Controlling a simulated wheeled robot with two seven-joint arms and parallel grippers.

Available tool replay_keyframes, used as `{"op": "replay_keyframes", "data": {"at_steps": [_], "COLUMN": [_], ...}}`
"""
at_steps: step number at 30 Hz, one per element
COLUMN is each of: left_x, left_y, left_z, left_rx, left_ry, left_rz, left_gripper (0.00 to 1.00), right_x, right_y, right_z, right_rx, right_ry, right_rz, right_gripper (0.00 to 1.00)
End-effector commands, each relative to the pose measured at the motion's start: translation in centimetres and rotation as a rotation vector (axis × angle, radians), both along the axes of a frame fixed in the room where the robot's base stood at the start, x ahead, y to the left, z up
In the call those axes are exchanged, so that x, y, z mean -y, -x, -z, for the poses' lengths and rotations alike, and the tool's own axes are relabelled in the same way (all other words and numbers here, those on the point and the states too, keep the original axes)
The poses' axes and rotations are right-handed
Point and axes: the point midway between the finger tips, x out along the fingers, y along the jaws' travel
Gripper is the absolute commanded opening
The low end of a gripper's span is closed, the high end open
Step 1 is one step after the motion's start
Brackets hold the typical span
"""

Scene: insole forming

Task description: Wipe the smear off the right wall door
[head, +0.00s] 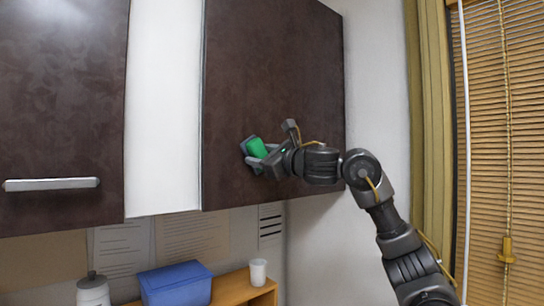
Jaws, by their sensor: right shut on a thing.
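The right wall door (262,70) is a dark brown cabinet front in the upper middle. My right gripper (257,158) is shut on a green sponge (257,147) and holds it at the lower part of this door. The sponge looks close to the door's surface; I cannot tell for sure whether it touches. No smear stands out on the dark door, and the gripper and sponge hide a part of it. My left gripper is not in view.
A second dark door (62,90) with a metal handle (50,184) is at the left. Below are a blue box (175,284), a white cup (258,272) on a wooden shelf (238,287) and a white bottle (92,290). A curtain (436,120) and blinds (505,130) are at the right.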

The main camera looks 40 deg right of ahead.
Motion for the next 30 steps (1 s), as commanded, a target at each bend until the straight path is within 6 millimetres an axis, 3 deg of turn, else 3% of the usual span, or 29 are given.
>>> {"op": "replay_keyframes", "data": {"at_steps": [21,30], "left_x": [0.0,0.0], "left_y": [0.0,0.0], "left_z": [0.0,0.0], "left_rx": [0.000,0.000], "left_ry": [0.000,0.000], "left_rz": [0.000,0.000], "left_gripper": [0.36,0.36], "right_x": [-0.5,1.7], "right_y": [-0.1,0.1], "right_z": [-1.7,-1.7], "right_rx": [0.000,0.000], "right_ry": [-0.001,-0.002], "right_rz": [0.001,0.003], "right_gripper": [0.31,0.31]}}
